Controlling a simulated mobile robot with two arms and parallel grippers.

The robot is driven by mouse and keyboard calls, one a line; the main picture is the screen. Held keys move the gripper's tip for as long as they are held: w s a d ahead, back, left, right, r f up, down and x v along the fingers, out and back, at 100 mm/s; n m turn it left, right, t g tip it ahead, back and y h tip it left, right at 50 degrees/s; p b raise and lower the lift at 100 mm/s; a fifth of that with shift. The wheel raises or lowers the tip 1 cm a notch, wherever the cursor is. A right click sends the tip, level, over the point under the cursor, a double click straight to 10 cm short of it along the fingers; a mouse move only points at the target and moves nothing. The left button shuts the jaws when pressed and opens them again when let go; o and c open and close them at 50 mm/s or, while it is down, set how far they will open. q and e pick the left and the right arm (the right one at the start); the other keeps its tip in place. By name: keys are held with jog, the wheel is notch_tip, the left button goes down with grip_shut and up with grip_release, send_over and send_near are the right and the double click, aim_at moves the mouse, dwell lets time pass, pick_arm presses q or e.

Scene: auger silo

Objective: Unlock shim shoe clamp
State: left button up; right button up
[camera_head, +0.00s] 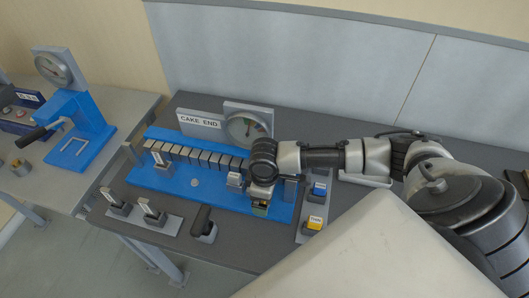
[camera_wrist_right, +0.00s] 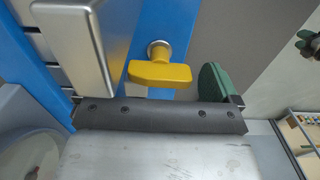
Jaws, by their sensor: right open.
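A green rounded piece (camera_wrist_right: 213,83) is right of the handle. My right gripper (camera_head: 261,200) is open above the right part of the blue machine base (camera_head: 200,190), and hides what is under it in the head view. I cannot tell whether it touches anything. My left gripper is not in view.
A row of grey blocks (camera_head: 195,155) runs along the base, with a dial gauge (camera_head: 247,128) and a CAKE END sign (camera_head: 200,121) behind. A blue switch (camera_head: 320,188) and a yellow switch (camera_head: 314,223) stand right. A black lever (camera_head: 203,222) stands at the front.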

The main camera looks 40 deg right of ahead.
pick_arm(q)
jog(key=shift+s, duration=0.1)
pick_arm(e)
jog(key=c, duration=0.9)
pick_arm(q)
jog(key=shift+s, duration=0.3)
pick_arm(e)
jog(key=shift+c, duration=0.2)
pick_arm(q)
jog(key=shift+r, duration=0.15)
pick_arm(e)
jog(key=shift+r, duration=0.1)
jog(key=n+p, duration=0.3)
jog(key=shift+r, duration=0.15)
jog(key=n+p, duration=0.1)
jog(key=n, duration=0.2)
jog(key=shift+w+n+p, duration=0.1)
jog(key=shift+n+p, duration=0.2)
jog(key=shift+p, duration=0.1)
jog(key=n+p, duration=0.1)
jog(key=n, duration=0.2)
jog(key=shift+n, duration=0.4)
pick_arm(q)
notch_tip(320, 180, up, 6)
jog(key=p, duration=0.1)
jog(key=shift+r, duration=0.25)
pick_arm(e)
jog(key=shift+n, duration=2.2)
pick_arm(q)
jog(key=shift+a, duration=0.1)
